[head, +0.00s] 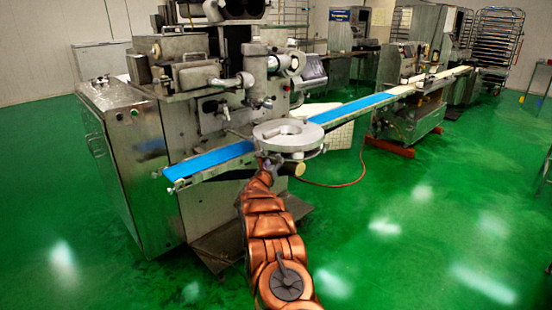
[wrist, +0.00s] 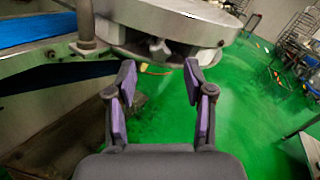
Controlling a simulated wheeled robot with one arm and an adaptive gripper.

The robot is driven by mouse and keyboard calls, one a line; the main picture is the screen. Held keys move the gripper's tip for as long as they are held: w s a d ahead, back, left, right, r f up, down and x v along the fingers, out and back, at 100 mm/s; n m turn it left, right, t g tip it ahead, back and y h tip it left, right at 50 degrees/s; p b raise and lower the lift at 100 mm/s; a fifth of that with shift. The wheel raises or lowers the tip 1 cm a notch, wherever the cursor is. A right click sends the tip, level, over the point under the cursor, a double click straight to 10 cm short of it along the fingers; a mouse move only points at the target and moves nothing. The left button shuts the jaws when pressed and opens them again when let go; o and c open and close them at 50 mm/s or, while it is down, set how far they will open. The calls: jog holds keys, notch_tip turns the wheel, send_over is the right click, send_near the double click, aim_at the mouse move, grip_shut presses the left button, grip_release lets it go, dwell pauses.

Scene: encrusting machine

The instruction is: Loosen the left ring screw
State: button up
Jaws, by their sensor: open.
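A small grey metal screw with a wing-like head (wrist: 159,47) shows under the ring in the wrist view, between and beyond my fingertips. I take it to be the ring screw; I cannot tell for sure that it is the left one. The round grey ring (head: 288,135) sits at the side of the machine above the blue belt's edge in the head view; its rim also shows in the wrist view (wrist: 175,20). My gripper (wrist: 160,76) is open with empty space between its purple-padded fingers, apart from the screw. In the head view my gripper (head: 267,163) is partly hidden under the ring.
A blue conveyor belt (head: 215,160) runs past the ring on both sides. The steel encrusting machine (head: 150,170) stands to the left. A vertical metal post (wrist: 86,25) stands left of my fingers in the wrist view. Green floor to the right is open.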

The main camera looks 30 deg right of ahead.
aim_at(277, 157)
jog(key=shift+r+p+x, duration=0.2)
jog(key=shift+p+x, duration=0.35)
jog(key=shift+x, duration=1.05)
jog(key=shift+w+d+f, duration=0.15)
jog(key=shift+w+d, duration=0.05)
jog(key=shift+w, duration=0.05)
jog(key=shift+c, duration=0.3)
grip_shut()
